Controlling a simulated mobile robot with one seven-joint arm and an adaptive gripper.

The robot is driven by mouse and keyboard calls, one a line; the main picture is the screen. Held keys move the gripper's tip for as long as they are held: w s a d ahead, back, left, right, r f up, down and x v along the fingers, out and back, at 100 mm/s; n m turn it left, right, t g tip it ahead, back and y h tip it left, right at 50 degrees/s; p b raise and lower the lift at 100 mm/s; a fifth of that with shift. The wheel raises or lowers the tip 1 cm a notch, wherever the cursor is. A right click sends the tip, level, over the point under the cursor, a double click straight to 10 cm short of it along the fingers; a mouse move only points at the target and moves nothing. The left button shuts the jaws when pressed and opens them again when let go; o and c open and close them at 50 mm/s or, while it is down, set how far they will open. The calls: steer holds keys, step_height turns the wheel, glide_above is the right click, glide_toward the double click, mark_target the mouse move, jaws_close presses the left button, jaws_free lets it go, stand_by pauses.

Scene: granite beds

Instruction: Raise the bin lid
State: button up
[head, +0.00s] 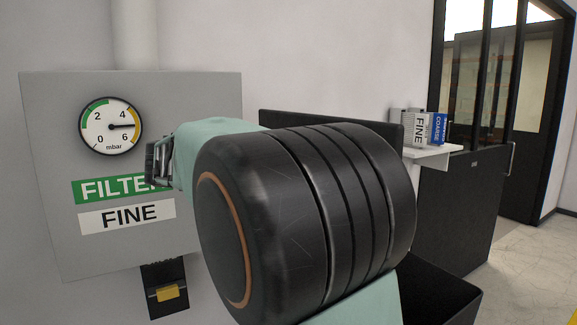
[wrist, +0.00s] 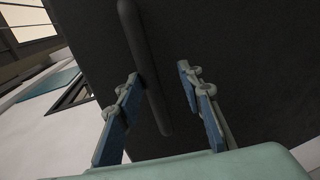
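In the wrist view, a broad dark surface (wrist: 235,50), which looks like the bin lid, fills most of the picture. A dark bar-shaped handle (wrist: 140,45) runs down across it. My gripper (wrist: 160,75) is open, with one finger on each side of the handle's lower part. The bar lies closer to the left finger; I cannot tell whether they touch. In the head view my arm covers much of the bin area. A dark upright panel (head: 282,120) shows behind it and a dark box edge (head: 445,290) at lower right; which part is the lid is unclear.
A grey panel (head: 60,240) with a pressure gauge (head: 110,126) and "FILTER FINE" labels is at left. Below it is a yellow latch (head: 168,293). A white shelf (head: 430,156) holds FINE and blue COARSE boxes (head: 437,128). Clear floor (head: 535,270) lies at right.

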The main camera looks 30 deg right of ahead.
steer(key=shift+o, duration=0.3)
steer(key=a+r, duration=0.2)
steer(key=a, duration=0.9)
steer(key=shift+a, duration=0.4)
